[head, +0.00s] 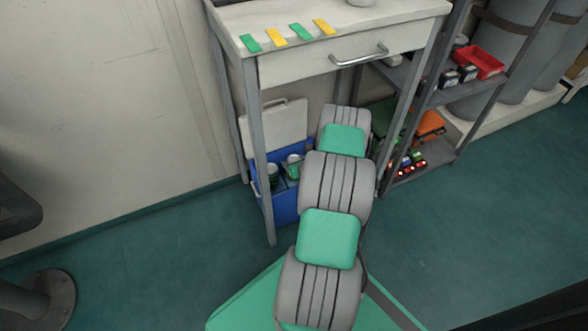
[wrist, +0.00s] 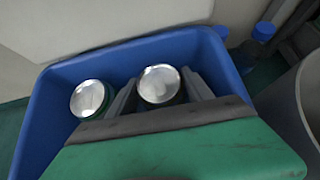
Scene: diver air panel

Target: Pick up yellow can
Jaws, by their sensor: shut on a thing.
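In the wrist view my gripper (wrist: 161,92) is inside a blue cooler box (wrist: 48,110), with its two grey fingers shut on a can (wrist: 160,83). Mostly the can's silver top shows; its side is largely hidden, so I cannot tell its colour. A second can (wrist: 88,98) with a silver top and greenish side stands to the left, apart from the fingers. In the head view the blue box (head: 286,207) stands under the table, with green-and-white cans (head: 272,174) in it. My gripper is hidden behind my arm there. I see no clearly yellow can.
The table (head: 300,65) stands over the box, its front leg (head: 262,150) close by. The box's pale lid (head: 275,128) stands open behind it. A grey shelf rack (head: 430,100) is on the right. Blue-capped bottles (wrist: 264,32) stand beyond the box.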

